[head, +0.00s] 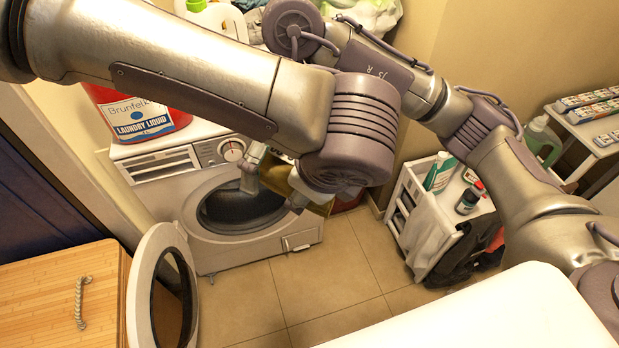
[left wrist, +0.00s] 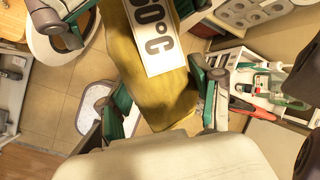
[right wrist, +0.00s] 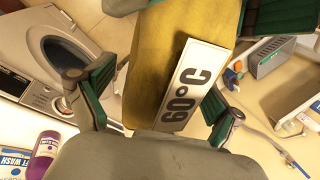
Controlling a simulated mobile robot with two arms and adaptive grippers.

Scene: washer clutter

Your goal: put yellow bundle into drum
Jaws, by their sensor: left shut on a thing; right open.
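The yellow bundle (head: 319,208), with a white 60°C label, is mostly hidden by my arms in the head view, in front of the washer. It fills the middle of the left wrist view (left wrist: 148,95) and right wrist view (right wrist: 165,60). My left gripper (left wrist: 163,100) is shut on it. My right gripper (right wrist: 150,108) is open, its fingers on either side of the bundle near the label; contact is unclear. The washer's drum (head: 232,208) is open and dark, behind and left of the bundle. The round door (head: 148,290) is swung out left.
A red laundry liquid container (head: 125,112) stands on the washer. A wooden cabinet (head: 50,295) is beside the open door. A white cart (head: 412,190) with bottles is on the right. A white surface (head: 490,315) is in front; tiled floor (head: 325,270) lies between.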

